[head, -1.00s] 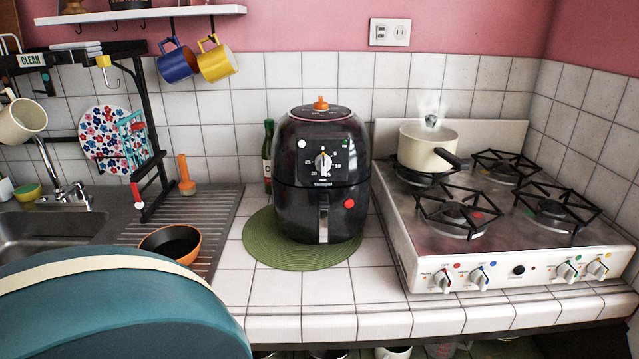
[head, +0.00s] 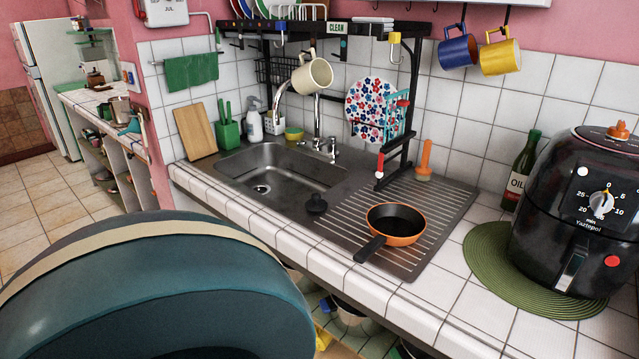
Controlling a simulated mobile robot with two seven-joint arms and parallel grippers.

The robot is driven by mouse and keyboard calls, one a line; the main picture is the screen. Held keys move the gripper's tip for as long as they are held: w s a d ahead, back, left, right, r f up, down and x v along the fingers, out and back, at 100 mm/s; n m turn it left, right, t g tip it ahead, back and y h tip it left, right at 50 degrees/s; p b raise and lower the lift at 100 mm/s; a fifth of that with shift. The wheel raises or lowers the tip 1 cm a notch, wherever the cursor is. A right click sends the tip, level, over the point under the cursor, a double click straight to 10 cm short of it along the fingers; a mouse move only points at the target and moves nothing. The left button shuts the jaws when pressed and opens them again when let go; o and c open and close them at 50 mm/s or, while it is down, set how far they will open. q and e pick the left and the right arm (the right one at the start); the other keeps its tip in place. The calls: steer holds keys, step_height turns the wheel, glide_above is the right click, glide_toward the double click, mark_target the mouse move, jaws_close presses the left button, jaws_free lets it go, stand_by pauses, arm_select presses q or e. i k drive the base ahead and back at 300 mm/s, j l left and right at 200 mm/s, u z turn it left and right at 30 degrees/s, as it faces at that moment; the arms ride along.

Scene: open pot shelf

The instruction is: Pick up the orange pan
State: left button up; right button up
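The orange pan (head: 408,238) sits upright on the ribbed metal drainboard to the right of the sink. Its outside is orange, its inside is dark, and its black handle points toward the front left, near the counter's edge. Nothing is holding it. Neither of my grippers shows in the head view. A large teal rounded shape with a cream band, perhaps part of my own body, fills the lower left and hides part of the floor and the counter front.
The sink (head: 262,180) with a black stopper (head: 316,203) lies left of the pan. A dish rack (head: 400,130) stands behind it. A black air fryer (head: 580,220) on a green mat (head: 490,262) stands to the right. Pots (head: 350,318) show on the shelf below.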

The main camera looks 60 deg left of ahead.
mark_target(393, 225)
steer(key=u, duration=1.4)
